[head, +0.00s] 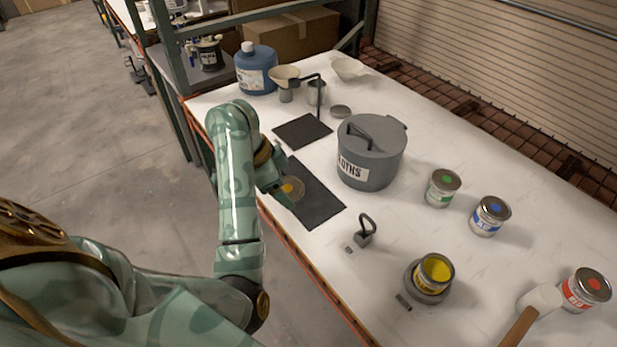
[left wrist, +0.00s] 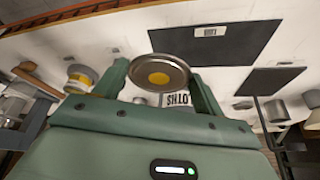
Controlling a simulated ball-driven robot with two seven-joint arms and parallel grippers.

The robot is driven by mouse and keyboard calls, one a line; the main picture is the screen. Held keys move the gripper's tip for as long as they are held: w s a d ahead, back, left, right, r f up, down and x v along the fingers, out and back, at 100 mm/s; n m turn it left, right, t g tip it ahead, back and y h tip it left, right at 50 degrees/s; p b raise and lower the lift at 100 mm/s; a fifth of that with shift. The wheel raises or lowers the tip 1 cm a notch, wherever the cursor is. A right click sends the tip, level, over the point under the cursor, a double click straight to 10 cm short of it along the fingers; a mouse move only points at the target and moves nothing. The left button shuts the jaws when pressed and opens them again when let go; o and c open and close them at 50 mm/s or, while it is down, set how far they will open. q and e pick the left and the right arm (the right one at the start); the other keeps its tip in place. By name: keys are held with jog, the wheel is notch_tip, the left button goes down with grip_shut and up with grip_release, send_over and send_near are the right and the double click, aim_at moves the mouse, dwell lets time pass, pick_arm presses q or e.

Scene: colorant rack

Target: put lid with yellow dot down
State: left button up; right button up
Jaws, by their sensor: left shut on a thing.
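The lid with the yellow dot (head: 291,189) is a round metal disc held by my left gripper (head: 283,186) over the nearer dark mat (head: 318,209). In the left wrist view the lid (left wrist: 158,73) sits between the two green fingers of the left gripper (left wrist: 160,84), with its yellow dot showing. I cannot tell whether the lid touches the mat. The open can with yellow contents (head: 435,270) stands in a grey round holder (head: 424,294) at the front of the table. My right gripper is not in view.
A grey lidded pot (head: 371,160) stands right of the mat. A small handled weight (head: 365,233) stands near the mat.

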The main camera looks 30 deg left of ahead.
pick_arm(q)
jog(key=w+a+f+b, duration=0.1)
jog(key=w+f+b, duration=0.1)
jog(key=w+b, duration=0.1)
jog(key=w+a+f+b, duration=0.1)
jog(key=w+f+b, duration=0.2)
jog(key=w+b, duration=0.1)
jog(key=w+a+f+b, duration=0.1)
jog(key=w+f+b, duration=0.2)
jog(key=b, duration=0.1)
jog(key=shift+w+a+f+b, duration=0.1)
jog(key=shift+w+a+b, duration=0.1)
jog(key=shift+w+b, duration=0.15)
jog(key=shift+w+a+f+b, duration=0.2)
jog(key=shift+w+f+b, duration=0.1)
jog(key=shift+w+b, duration=0.1)
jog(key=f+b, duration=0.1)
jog(key=f, duration=0.1)
jog(key=w+f+b, duration=0.1)
jog(key=f, duration=0.1)
jog(key=shift+a, duration=0.15)
jog(key=shift+s+r, duration=0.1)
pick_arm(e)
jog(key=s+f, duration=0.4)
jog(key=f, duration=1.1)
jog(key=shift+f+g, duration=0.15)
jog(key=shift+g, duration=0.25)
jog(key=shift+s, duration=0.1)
